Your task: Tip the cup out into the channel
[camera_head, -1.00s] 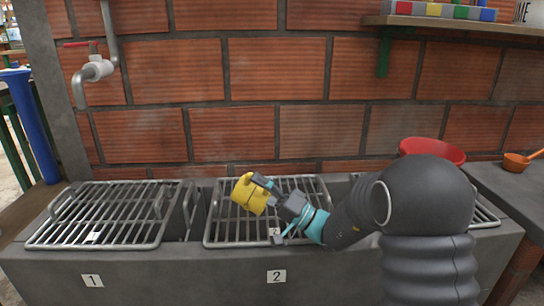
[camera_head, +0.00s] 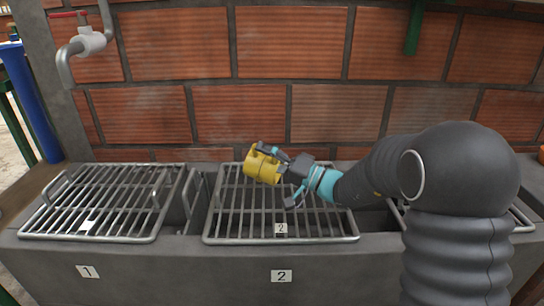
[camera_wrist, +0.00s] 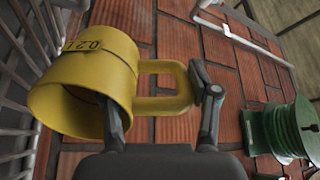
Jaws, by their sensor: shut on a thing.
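The yellow cup (camera_head: 262,166) is in my gripper (camera_head: 277,158), over the back part of grate 2 (camera_head: 232,225) in the head view. It lies tilted, nearly on its side. In the wrist view the cup (camera_wrist: 90,70) carries a label, and its mouth is partly seen at lower left. Its handle lies between the fingers of my gripper (camera_wrist: 163,110), which is shut on the cup. Whether anything is inside cannot be told. The grey concrete channel (camera_head: 180,265) runs under the grates. Little of its inside shows.
Grate 1 (camera_head: 72,232) lies to the left, with a narrow gap before grate 2. A brick wall (camera_head: 338,112) stands close behind. A tap (camera_head: 88,42) is at upper left. A green spool-like object (camera_wrist: 282,130) shows in the wrist view.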

